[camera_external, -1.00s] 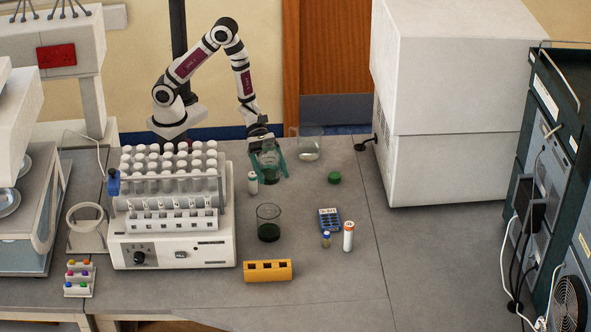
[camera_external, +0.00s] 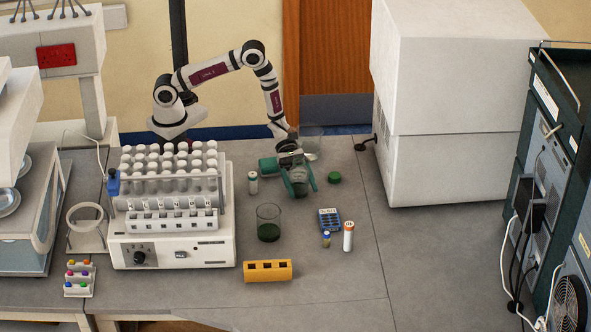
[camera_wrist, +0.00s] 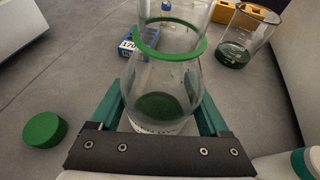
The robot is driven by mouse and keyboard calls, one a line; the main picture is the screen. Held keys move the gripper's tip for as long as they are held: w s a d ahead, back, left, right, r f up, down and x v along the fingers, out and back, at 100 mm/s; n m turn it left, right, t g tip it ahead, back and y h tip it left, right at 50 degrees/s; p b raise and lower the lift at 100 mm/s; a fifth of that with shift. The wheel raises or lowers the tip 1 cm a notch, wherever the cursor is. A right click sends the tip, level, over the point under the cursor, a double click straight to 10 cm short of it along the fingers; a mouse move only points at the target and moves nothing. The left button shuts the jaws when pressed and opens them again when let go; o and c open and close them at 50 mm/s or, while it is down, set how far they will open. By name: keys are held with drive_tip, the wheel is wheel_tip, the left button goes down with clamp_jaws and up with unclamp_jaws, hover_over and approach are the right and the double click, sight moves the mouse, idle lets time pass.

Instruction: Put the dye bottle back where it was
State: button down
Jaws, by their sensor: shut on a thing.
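The dye bottle (camera_wrist: 165,75) is clear glass with a green ring around its neck and a little dark green liquid at the bottom. My gripper (camera_external: 288,177) has its teal fingers shut on the bottle's body. In the external view the bottle (camera_external: 298,187) is partly hidden by the fingers, and I cannot tell whether its base touches the bench. A green cap (camera_external: 334,177) lies on the bench to the right of my gripper; it also shows in the wrist view (camera_wrist: 44,130).
A beaker with green liquid (camera_external: 268,229) stands in front. A white bottle (camera_external: 253,184) is close on the left. A clear beaker (camera_external: 313,140) stands behind my gripper. Bench right of the cap is clear.

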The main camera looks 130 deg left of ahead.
drive_tip(key=shift+f, duration=0.15)
unclamp_jaws()
drive_tip(key=shift+r, duration=0.2)
drive_tip(key=v, duration=1.2)
